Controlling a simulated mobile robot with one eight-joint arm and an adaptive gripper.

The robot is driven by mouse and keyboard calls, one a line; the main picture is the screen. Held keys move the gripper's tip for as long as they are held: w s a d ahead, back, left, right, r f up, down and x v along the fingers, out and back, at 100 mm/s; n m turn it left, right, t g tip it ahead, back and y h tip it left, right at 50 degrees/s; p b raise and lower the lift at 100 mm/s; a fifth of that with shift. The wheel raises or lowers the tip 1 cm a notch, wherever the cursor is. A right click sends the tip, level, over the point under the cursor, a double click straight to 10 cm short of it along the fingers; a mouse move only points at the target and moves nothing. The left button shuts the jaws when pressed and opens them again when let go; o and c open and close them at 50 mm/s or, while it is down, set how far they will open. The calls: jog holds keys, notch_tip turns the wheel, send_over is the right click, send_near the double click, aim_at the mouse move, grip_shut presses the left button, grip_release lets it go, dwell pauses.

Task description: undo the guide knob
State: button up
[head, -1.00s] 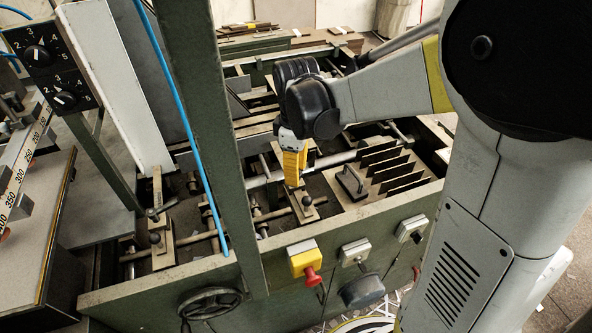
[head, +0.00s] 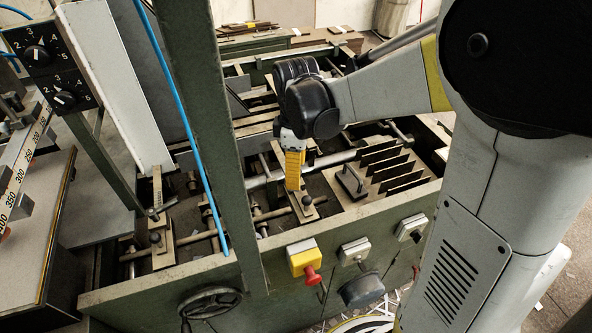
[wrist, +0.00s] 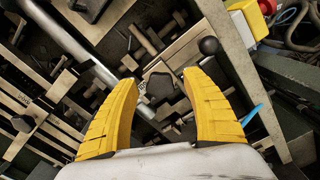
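My gripper (head: 293,187) points down over a metal guide block on the machine in the head view. In the wrist view its two yellow fingers (wrist: 160,77) are spread apart with nothing gripped. A dark, many-sided knob (wrist: 160,88) shows between the fingertips, apart from both. I take it for the guide knob; in the head view the gripper hides it. A black ball (wrist: 209,46) stands beyond the right fingertip, on the same guide; it also shows in the head view (head: 306,200), just in front of the fingers.
A round bar (head: 262,180) runs close by the gripper. A slotted plate with upright fins and a black handle (head: 351,182) lies to the right. A green post (head: 215,130) stands to the left. A red stop button (head: 312,276) sits on the front panel.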

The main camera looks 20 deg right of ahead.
jog(key=shift+r, duration=0.1)
notch_tip(320, 180, up, 12)
dwell(0.5)
jog(key=s+f+m+t+b, duration=0.1)
jog(key=s+m, duration=0.1)
jog(key=s+f+m+t+b, duration=0.1)
jog(key=s+m, duration=0.1)
jog(key=s, duration=0.1)
jog(key=s+f+m+t+b, duration=0.1)
jog(key=s+m, duration=0.1)
jog(key=shift+s+f+t, duration=0.25)
jog(key=shift+s+t, duration=0.15)
jog(key=s+f+m+t+b, duration=0.2)
jog(key=s+f+m+t, duration=0.1)
jog(key=m, duration=0.3)
jog(key=shift+s+f, duration=0.85)
